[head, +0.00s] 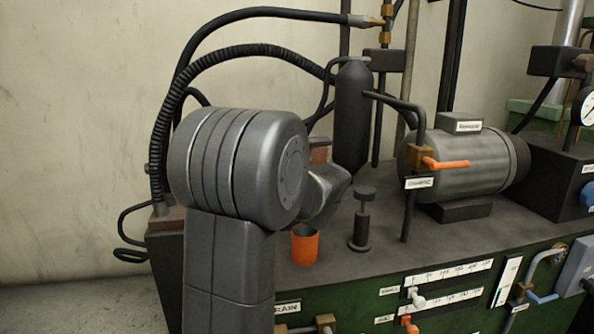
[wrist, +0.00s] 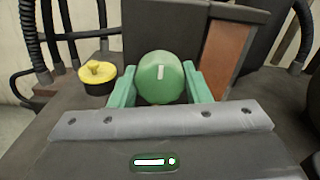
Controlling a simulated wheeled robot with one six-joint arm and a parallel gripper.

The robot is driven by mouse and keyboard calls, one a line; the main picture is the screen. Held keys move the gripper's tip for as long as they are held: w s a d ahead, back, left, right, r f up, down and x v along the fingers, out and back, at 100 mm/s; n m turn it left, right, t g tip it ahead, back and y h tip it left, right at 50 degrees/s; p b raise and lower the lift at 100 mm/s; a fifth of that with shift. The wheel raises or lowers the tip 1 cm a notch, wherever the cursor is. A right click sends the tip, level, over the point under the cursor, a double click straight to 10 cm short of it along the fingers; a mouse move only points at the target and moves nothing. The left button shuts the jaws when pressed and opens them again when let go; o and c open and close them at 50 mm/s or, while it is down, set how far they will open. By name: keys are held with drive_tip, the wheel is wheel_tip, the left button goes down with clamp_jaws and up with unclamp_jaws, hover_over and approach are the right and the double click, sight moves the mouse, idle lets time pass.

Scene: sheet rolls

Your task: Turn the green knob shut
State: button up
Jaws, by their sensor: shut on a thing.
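The green knob (wrist: 160,78) is round with a white line on its face and shows in the middle of the wrist view. The white line points nearly straight up, leaning slightly. My gripper (wrist: 159,90) has green fingers, one on each side of the knob, and is shut on it. In the head view my arm hides the knob and the gripper.
A yellow-topped black cap (wrist: 98,75) stands left of the knob. In the head view an orange cup (head: 305,246), a black post (head: 361,222), a dark cylinder (head: 353,118) and an orange-handled valve (head: 445,164) stand right of my arm. Black hoses (head: 160,120) arch behind it.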

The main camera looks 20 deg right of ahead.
drive_tip(key=shift+f+m, duration=0.1)
drive_tip(key=shift+m, duration=0.3)
drive_tip(key=o, duration=1)
drive_tip(key=v, duration=1.4)
drive_tip(key=shift+w+p, duration=0.1)
drive_tip(key=shift+p, duration=0.2)
